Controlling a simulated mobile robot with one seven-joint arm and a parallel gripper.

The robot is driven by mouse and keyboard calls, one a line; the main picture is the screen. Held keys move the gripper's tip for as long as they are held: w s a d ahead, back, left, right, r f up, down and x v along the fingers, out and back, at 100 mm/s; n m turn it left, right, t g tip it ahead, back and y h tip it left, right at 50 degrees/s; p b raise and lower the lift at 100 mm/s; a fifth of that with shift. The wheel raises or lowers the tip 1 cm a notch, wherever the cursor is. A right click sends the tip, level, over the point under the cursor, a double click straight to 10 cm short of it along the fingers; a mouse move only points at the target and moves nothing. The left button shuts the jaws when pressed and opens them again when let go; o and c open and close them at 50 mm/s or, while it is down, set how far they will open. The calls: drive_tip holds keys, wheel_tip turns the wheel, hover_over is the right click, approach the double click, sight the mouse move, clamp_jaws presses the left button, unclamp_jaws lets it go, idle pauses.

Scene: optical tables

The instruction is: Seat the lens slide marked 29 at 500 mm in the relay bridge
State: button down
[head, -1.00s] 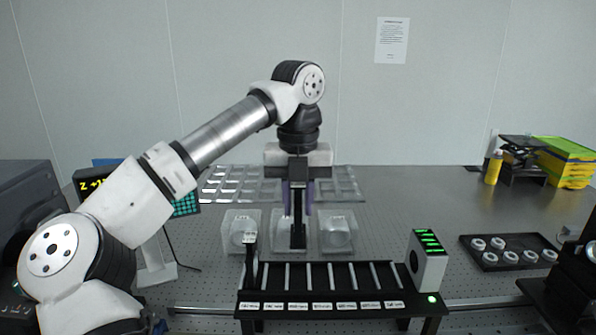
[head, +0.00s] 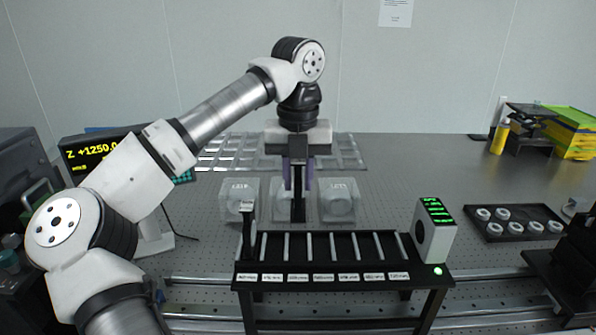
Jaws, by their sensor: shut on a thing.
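My gripper (head: 298,186) points straight down with its purple fingers at the middle one of three clear boxes. It is shut on a narrow dark upright piece (head: 298,208), which looks like a lens slide; its number cannot be read. The piece's lower end is level with the bottom of the middle box, and whether it is still inside cannot be told. The relay bridge (head: 320,279) is a black rack in front, with several crosswise slots and white position labels too small to read surely. A dark slide with a white top label (head: 248,230) stands upright at its left end.
Clear boxes stand left (head: 239,200) and right (head: 340,202) of my gripper. A white unit with green bars (head: 433,230) rises at the bridge's right end. A black tray of rings (head: 515,222) lies at right. A display (head: 92,152) reads Z +1250.0.

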drive_tip(key=shift+f+b, duration=3.35)
drive_tip(key=shift+f, duration=1.55)
drive_tip(key=shift+f, duration=0.25)
drive_tip(key=c, duration=0.7)
unclamp_jaws()
drive_tip(key=shift+r+p, duration=3.45)
drive_tip(key=shift+r, duration=1.6)
